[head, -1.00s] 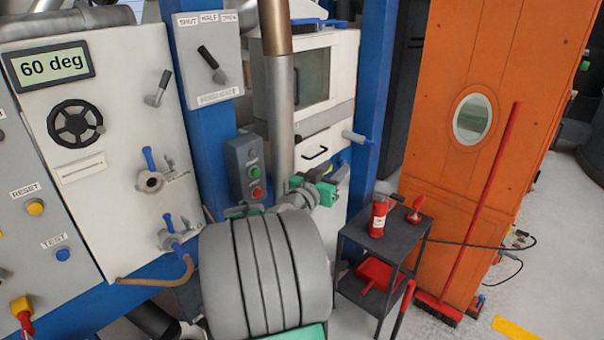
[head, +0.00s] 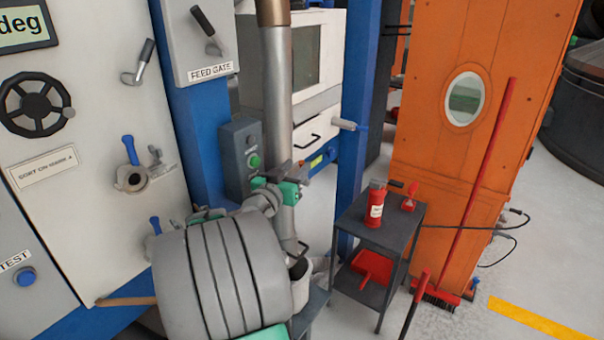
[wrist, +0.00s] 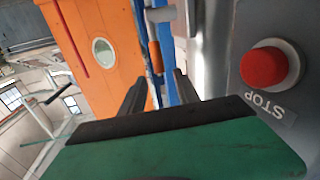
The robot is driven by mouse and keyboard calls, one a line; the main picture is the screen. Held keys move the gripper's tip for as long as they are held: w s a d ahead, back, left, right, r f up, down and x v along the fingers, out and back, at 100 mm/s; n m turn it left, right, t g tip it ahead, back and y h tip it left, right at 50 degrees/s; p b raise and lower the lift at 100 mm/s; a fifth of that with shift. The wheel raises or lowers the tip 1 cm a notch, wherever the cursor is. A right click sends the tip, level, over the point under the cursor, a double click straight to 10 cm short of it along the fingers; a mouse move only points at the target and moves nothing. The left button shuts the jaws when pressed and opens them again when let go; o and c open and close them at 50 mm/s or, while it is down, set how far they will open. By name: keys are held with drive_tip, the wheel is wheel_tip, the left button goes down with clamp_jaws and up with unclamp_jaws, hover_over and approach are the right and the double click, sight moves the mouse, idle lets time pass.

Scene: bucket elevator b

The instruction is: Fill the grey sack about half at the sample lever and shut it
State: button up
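A pale grey, open-topped holder (head: 301,284), possibly the grey sack, stands below the steel pipe (head: 279,95), partly hidden by my arm. A small dark lever (head: 303,246) shows at the pipe's lower end; I cannot tell whether it is the sample lever. My green-bodied gripper (head: 298,168) is in front of the pipe, above the holder. In the wrist view its two dark fingers (wrist: 162,78) are apart with nothing seen between them. The red STOP button (wrist: 270,67) is close on the right there.
A grey button box (head: 240,158) and the feed gate panel (head: 204,45) are left of the pipe. A dark trolley (head: 402,226) carries a red bottle (head: 375,205). A red broom (head: 478,190) leans on the orange casing (head: 440,155).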

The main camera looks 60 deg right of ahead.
drive_tip(key=d, duration=0.2)
drive_tip(key=d+f, duration=0.1)
drive_tip(key=d, duration=0.2)
drive_tip(key=d+f+p, duration=0.1)
drive_tip(key=d, duration=0.2)
drive_tip(key=shift+w+f, duration=0.1)
drive_tip(key=shift+a, duration=0.1)
drive_tip(key=shift+c, duration=0.2)
clamp_jaws()
drive_tip(key=shift+f, duration=0.1)
idle(1.0)
